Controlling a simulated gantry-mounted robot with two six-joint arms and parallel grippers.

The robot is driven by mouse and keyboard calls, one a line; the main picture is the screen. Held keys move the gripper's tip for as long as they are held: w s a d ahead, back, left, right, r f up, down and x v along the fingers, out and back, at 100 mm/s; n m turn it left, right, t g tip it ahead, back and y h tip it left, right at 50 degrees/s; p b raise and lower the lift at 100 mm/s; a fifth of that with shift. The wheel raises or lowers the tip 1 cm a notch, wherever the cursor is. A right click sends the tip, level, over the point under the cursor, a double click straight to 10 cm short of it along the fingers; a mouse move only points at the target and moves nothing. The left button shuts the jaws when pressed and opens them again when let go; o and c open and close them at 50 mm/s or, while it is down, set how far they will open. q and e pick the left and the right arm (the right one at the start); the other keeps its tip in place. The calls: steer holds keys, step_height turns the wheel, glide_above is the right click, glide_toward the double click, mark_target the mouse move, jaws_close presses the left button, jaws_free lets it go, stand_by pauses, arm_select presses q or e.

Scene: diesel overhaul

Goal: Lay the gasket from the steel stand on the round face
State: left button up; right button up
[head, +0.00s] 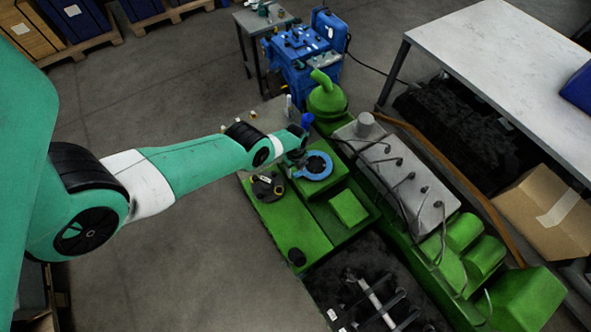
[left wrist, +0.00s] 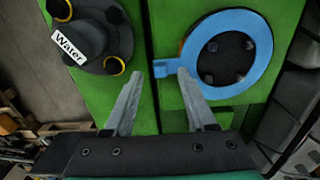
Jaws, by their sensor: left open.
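The gasket is a flat blue ring with a small square tab; it lies at the round face on the green engine in the head view (head: 327,174) and the left wrist view (left wrist: 263,48). The dark round face (left wrist: 222,62) with several bolt heads shows through the ring, and an orange-brown edge shows at the ring's left. My left gripper (left wrist: 157,72) is open, its fingers apart on either side of the tab; contact cannot be told. In the head view my left gripper (head: 298,158) is beside the ring. A grey surface (head: 268,112) behind my arm may be the steel stand.
A dark round fitting labelled "Water" (left wrist: 88,38) stands left of the gasket on the green engine. Grey valve cover with cables (head: 400,170) lies to the right. A blue machine (head: 300,60) stands behind; a white table (head: 500,60) is at right.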

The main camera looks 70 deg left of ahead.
step_height(320, 180, up, 10)
steer(key=p, duration=0.8)
steer(key=shift+f, duration=0.15)
